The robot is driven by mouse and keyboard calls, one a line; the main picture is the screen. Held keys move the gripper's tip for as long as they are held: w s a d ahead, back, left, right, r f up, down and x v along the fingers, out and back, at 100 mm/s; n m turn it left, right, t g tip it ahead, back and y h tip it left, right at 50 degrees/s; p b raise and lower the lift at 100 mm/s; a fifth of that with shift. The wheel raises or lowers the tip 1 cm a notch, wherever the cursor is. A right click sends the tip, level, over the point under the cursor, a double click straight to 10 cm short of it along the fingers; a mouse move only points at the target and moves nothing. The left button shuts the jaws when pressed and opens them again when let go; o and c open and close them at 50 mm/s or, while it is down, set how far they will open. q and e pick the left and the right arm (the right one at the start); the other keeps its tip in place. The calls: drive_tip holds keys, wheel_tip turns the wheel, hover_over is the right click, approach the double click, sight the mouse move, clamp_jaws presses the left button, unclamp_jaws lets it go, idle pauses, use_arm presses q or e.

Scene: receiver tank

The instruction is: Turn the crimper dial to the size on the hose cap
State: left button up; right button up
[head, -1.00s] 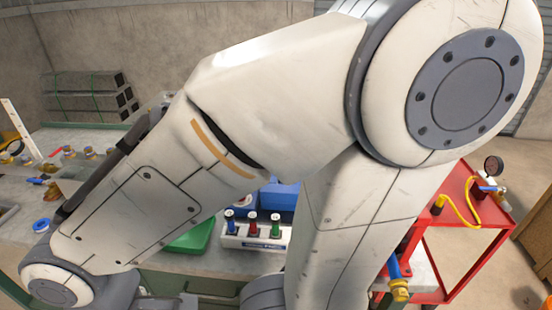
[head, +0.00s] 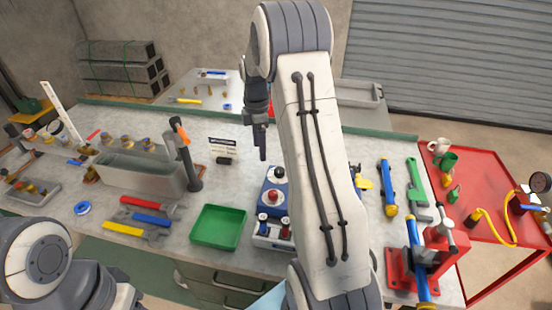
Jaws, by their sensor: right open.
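A blue and white machine (head: 268,185), which looks like the crimper, stands mid-bench with a red round part on its front. My right arm partly covers it, and no dial marking is readable. My right gripper (head: 262,150) hangs open and empty, pointing down, above and behind the machine in the picture. My left arm shows at the lower left; its gripper is out of view.
A green tray (head: 218,228) lies left of the machine, with wrenches (head: 150,219) beyond it. A blue and yellow tool (head: 387,186) and a green wrench (head: 416,186) lie right. A red cart (head: 480,190) stands beside the bench.

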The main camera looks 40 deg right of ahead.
drive_tip(key=d+f, duration=0.2)
drive_tip(key=d, duration=0.5)
drive_tip(key=shift+n, duration=0.4)
drive_tip(key=f+p, duration=0.1)
drive_tip(key=f, duration=0.2)
drive_tip(key=f+p, duration=0.1)
drive_tip(key=f, duration=0.2)
drive_tip(key=s+f, duration=0.1)
drive_tip(key=f, duration=0.3)
drive_tip(key=shift+a+p, duration=0.15)
drive_tip(key=shift+p, duration=0.25)
drive_tip(key=shift+c, duration=0.3)
clamp_jaws()
